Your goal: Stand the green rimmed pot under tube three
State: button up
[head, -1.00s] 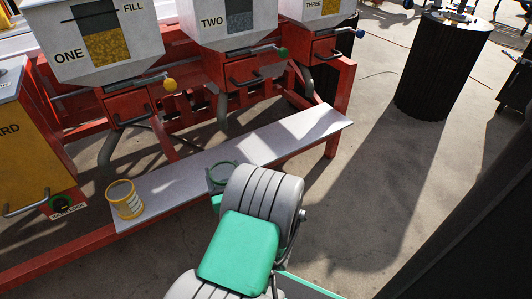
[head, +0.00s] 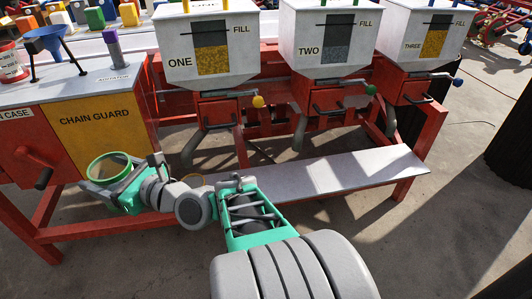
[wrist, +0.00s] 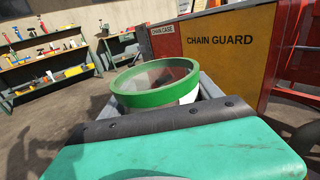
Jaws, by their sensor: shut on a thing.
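The green rimmed pot (head: 108,168) is at the far left of the head view, in front of the chain guard and off the shelf's left end. My gripper (head: 122,190) is shut on it and holds it in the air. In the wrist view the pot's green rim (wrist: 152,98) faces the camera, with the pot between my two grey fingers. Hopper three (head: 430,45) is at the right, and its grey tube (head: 391,122) hangs below it, over the right part of the white shelf (head: 340,172). My arm hides part of the shelf's left end.
Tubes one (head: 193,148) and two (head: 300,132) hang left of tube three. The yellow chain guard (head: 105,130) stands close behind the held pot. The shelf's middle and right are clear.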

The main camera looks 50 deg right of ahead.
aim_at(375, 171)
jog(key=u, duration=1.6)
jog(key=k, duration=1.9)
jog(key=z, duration=1.3)
